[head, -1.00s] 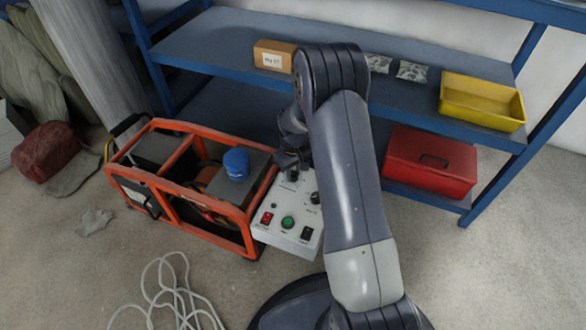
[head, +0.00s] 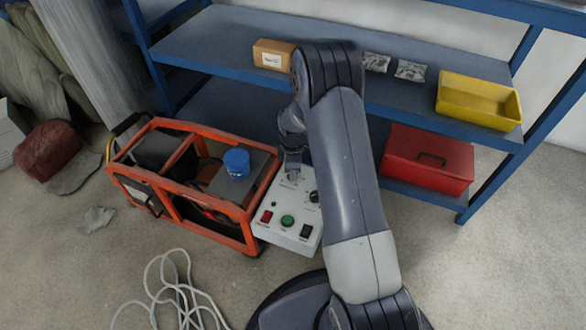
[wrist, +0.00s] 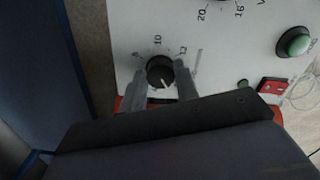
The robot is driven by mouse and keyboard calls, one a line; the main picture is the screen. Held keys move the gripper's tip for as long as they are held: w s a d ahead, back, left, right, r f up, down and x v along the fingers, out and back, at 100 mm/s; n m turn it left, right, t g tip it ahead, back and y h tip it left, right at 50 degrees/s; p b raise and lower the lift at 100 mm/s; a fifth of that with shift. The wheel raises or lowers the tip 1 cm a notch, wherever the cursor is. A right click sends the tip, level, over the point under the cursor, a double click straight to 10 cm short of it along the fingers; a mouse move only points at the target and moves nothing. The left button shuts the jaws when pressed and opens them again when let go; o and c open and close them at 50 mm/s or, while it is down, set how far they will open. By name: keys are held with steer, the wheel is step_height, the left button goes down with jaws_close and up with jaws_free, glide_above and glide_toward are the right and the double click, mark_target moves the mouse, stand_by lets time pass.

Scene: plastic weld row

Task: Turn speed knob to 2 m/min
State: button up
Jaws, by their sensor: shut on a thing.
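The white control box (head: 271,232) stands on the floor beside the orange-framed machine. My gripper (wrist: 160,68) is over the box's upper left part, its two fingers on either side of a black round knob (wrist: 159,74) and shut on it. The numbers 10 and 12 show by this knob in the wrist view, and its white pointer line points down and slightly right. The knob's printed name is too small to read. A second black knob (head: 314,197) sits to the right on the panel. In the head view, my gripper hides the held knob.
The panel also has a red switch (head: 266,217), a green button (head: 288,221) and a black switch (head: 304,231). The orange-framed machine (head: 180,208) adjoins on the left. A blue shelf (head: 225,50) stands behind. A white cable (head: 165,290) lies on the floor in front.

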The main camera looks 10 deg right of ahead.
steer(key=shift+w+n, duration=0.1)
steer(key=shift+n, duration=1.1)
steer(key=o, duration=1)
steer(key=shift+c, duration=0.2)
steer(key=shift+r, duration=0.1)
step_height(320, 180, up, 11)
steer(key=p, duration=0.3)
steer(key=shift+f, duration=0.2)
